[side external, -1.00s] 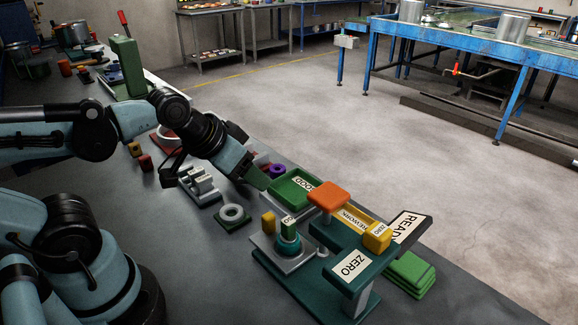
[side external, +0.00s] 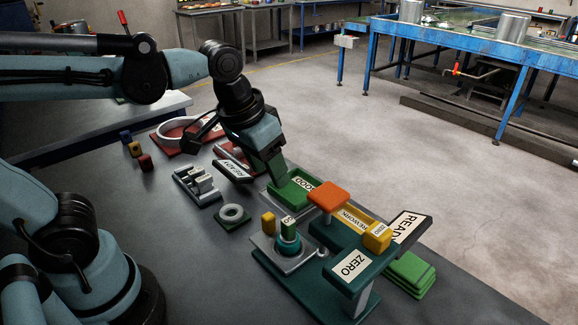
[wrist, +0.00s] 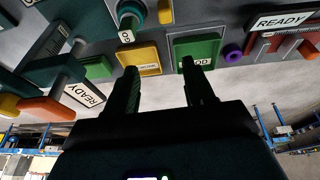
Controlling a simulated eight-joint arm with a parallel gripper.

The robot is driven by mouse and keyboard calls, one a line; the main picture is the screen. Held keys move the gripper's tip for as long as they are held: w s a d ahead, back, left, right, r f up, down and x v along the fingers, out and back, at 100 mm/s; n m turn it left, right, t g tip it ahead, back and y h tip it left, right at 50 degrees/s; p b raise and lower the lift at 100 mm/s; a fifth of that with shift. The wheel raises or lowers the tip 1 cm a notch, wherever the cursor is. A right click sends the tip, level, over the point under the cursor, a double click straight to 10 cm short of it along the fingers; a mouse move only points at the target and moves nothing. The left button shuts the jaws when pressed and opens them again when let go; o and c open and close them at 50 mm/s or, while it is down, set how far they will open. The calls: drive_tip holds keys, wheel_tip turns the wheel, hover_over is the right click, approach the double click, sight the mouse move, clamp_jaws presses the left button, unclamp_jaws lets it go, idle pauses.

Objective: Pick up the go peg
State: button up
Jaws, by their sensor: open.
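The go peg (side external: 288,226), a small green block with a white GO label, stands upright in a teal ring (side external: 288,245) on a grey plate in the side view. In the wrist view, the GO label (wrist: 126,37) shows upside down near the top, beside the teal ring (wrist: 132,15). My gripper (side external: 278,176) is above the table by the green GOOD tray (side external: 292,193), behind the peg and apart from it. In the wrist view, my gripper (wrist: 160,67) has its two fingers spread with nothing held between them.
An orange-topped post (side external: 328,196) and a teal stand with a ZERO label (side external: 353,265) rise right of the peg. A yellow peg (side external: 268,223) stands close on its left. A yellow REWORK tray (side external: 350,217) lies behind. A ring on a green base (side external: 232,214) sits farther left.

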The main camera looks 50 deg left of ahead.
sight(290, 219)
drive_tip(key=w+d+r+g, duration=0.1)
drive_tip(key=d+r+g, duration=0.1)
drive_tip(key=d+g, duration=0.25)
drive_tip(key=shift+t+y, duration=0.3)
drive_tip(key=shift+t, duration=0.15)
drive_tip(key=shift+s+d+f, duration=0.1)
drive_tip(key=shift+f, duration=2.85)
drive_tip(key=shift+s+d+f, duration=0.1)
drive_tip(key=shift+f, duration=2.85)
clamp_jaws()
drive_tip(key=shift+r, duration=0.15)
drive_tip(key=shift+r, duration=4.85)
